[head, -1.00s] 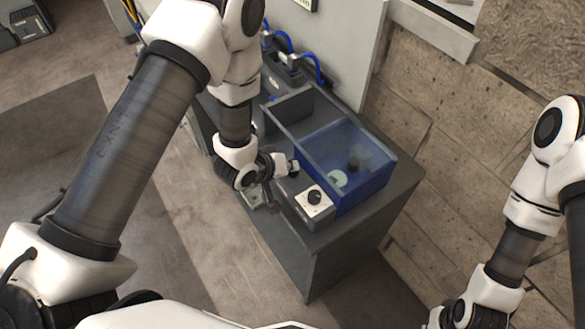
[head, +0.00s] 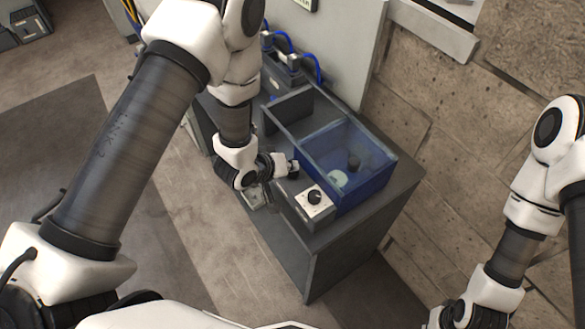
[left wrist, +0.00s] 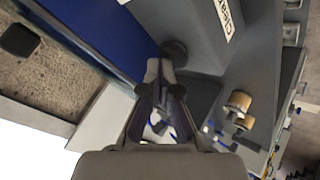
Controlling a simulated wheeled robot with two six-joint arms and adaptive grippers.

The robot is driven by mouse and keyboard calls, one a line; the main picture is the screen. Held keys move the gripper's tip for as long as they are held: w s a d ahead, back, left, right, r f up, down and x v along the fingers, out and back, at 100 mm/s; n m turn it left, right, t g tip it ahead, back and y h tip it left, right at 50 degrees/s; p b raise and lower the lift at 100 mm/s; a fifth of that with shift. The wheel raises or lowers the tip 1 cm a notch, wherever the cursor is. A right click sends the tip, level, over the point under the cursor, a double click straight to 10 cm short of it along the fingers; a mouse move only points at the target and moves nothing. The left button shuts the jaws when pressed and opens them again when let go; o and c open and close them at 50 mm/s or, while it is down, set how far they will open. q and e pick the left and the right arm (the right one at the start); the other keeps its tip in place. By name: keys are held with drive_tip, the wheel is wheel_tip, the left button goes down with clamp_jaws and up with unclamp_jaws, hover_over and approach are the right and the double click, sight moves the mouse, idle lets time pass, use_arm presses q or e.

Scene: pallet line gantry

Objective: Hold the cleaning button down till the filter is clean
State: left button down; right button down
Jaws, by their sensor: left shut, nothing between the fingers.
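My left gripper (head: 289,169) is shut and empty at the near left side of the blue see-through tank (head: 370,187). In the left wrist view its closed fingertips (left wrist: 164,72) reach to a dark round button (left wrist: 174,51) beside a label reading "Clean" (left wrist: 223,16). The tips look to be at the button; whether they press it I cannot tell. Inside the tank are a small dark cylinder (head: 353,162) and a pale disc (head: 338,178); I cannot tell which is the filter. My right gripper (head: 440,318) is partly cut off at the bottom edge.
A control box with a white face (head: 317,212) and black knob stands in front of the tank on a grey cabinet (head: 360,222). Blue hoses (head: 288,42) run behind. A stone-like wall (head: 450,120) stands at right.

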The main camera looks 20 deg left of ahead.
use_arm(q)
drive_tip(key=shift+r, duration=0.1)
drive_tip(key=shift+r+p, duration=0.8)
drive_tip(key=shift+r, duration=0.05)
drive_tip(key=shift+r, duration=0.1)
wheel_tip(320, 180, up, 5)
drive_tip(key=p, duration=0.4)
idle(0.4)
